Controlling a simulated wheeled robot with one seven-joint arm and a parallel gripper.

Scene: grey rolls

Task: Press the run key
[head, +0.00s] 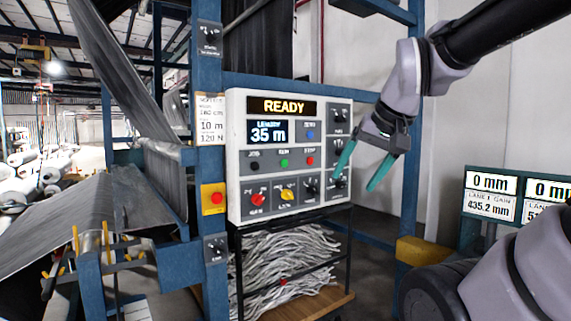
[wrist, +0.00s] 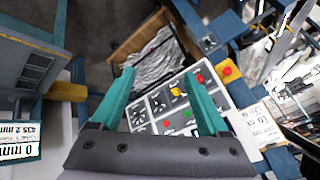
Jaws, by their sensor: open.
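The white control panel (head: 236,180) stands upright left of my gripper in the head view, its upper display reading READY and a smaller one 35 m. The run key (head: 284,163) is a small green button in the middle row, between a dark JOG key (head: 254,165) and a red STOP key (head: 310,161). In the wrist view the panel appears turned over, and the green run key (wrist: 187,113) lies between the fingers. My gripper (head: 354,182) is open and empty, its teal fingers pointing down in front of the panel's lower right. It also shows in the wrist view (wrist: 158,74).
Red, yellow and black knobs fill the panel's bottom row, with the yellow knob (head: 287,194) in the middle. A red emergency button (head: 214,198) sits on the blue post at left. A crate of grey strands (head: 285,262) is below. A display stand (head: 490,195) is at right.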

